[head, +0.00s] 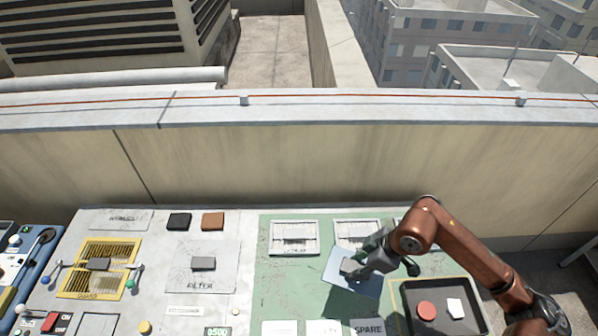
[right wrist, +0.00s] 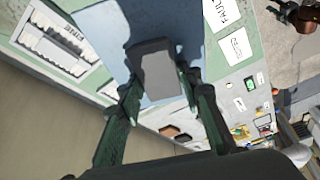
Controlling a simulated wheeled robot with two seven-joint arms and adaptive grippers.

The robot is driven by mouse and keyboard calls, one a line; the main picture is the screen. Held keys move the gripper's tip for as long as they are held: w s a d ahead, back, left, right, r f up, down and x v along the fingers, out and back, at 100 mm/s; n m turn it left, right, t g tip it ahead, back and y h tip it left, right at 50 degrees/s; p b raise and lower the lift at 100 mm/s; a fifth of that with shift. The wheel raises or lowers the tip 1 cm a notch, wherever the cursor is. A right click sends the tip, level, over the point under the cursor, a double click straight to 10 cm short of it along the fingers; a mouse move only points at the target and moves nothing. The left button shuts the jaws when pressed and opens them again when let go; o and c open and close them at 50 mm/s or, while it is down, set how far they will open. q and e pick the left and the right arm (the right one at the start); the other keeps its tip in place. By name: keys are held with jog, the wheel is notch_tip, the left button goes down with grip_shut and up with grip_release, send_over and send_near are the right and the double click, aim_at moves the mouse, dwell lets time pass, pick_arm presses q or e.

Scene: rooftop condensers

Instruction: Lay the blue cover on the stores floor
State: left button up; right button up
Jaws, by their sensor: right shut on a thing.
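The blue cover (head: 338,278) is a thin, pale blue plate with a grey block handle (head: 348,265). My right gripper (head: 356,267) is shut on this handle. The cover is tilted in the head view and overlaps the green panel (head: 270,290); I cannot tell how high above it the cover is. In the right wrist view, the handle (right wrist: 160,75) sits between the fingers with the blue plate (right wrist: 115,30) behind it. No label naming the stores floor is readable. My left gripper is not in view.
A dark tray (head: 473,293) at right holds a red disc (head: 427,311) and a white block (head: 456,308). A yellow guard (head: 75,279) and filter plate (head: 180,275) lie left. A parapet (head: 300,170) stands behind.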

jog(key=w+r, duration=0.1)
jog(key=w+d+r+m, duration=0.2)
jog(key=shift+w+r+t, duration=0.1)
jog(key=shift+w+t, duration=0.1)
jog(key=shift+t, duration=0.1)
dwell(0.5)
